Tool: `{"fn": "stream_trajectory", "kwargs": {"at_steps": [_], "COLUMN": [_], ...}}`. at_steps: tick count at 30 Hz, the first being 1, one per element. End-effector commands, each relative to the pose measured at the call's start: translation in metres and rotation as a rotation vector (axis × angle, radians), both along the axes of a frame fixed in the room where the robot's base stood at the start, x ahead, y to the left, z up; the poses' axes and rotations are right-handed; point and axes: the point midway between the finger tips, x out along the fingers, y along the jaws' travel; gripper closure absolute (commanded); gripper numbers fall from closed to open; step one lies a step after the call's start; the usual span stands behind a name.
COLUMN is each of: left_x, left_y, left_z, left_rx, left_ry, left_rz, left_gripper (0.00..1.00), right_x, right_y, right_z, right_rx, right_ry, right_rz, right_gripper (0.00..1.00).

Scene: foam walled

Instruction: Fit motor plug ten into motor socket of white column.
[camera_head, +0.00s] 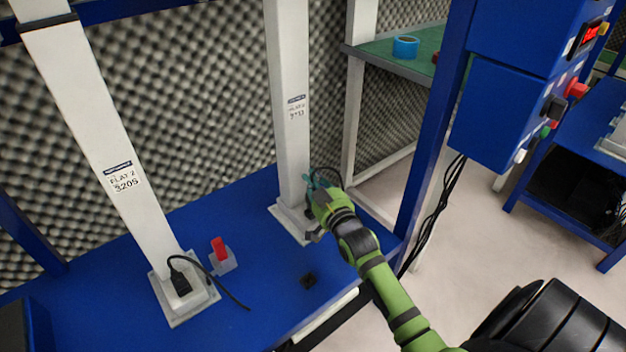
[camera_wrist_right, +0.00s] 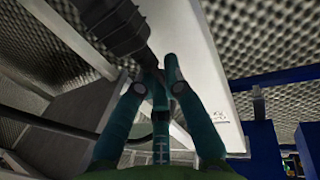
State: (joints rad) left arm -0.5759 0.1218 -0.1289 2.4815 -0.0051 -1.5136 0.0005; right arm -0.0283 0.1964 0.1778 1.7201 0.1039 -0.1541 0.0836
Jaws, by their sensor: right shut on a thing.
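My right gripper (camera_head: 318,186) is at the lower part of the right-hand white column (camera_head: 290,100), close above its base plate. In the right wrist view its teal fingers (camera_wrist_right: 160,80) are closed around the dark cable end of a black ribbed plug (camera_wrist_right: 112,28), the motor plug. The plug lies close to the white column face (camera_wrist_right: 205,75). A black cable loop (camera_head: 328,171) shows by the gripper in the head view. The column's socket is hidden by the gripper, so I cannot tell whether the plug is seated. My left gripper is not in view.
The left-hand white column (camera_head: 105,140) has a black plug (camera_head: 180,285) with a trailing cable at its foot. A blue control box (camera_head: 505,110) hangs at right.

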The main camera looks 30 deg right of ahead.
Motion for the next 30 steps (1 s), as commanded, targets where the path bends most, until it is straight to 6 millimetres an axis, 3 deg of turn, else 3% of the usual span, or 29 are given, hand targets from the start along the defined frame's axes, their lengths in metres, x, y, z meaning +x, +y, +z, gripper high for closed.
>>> {"fn": "stream_trajectory", "kwargs": {"at_steps": [30], "left_x": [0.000], "left_y": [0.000], "left_z": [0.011], "left_rx": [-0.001], "left_ry": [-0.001], "left_rz": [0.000], "left_gripper": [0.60], "right_x": [0.000], "right_y": [0.000], "right_z": [0.002], "right_rx": [0.000], "right_ry": [-0.001], "right_rz": [0.000], "right_gripper": [1.00]}}
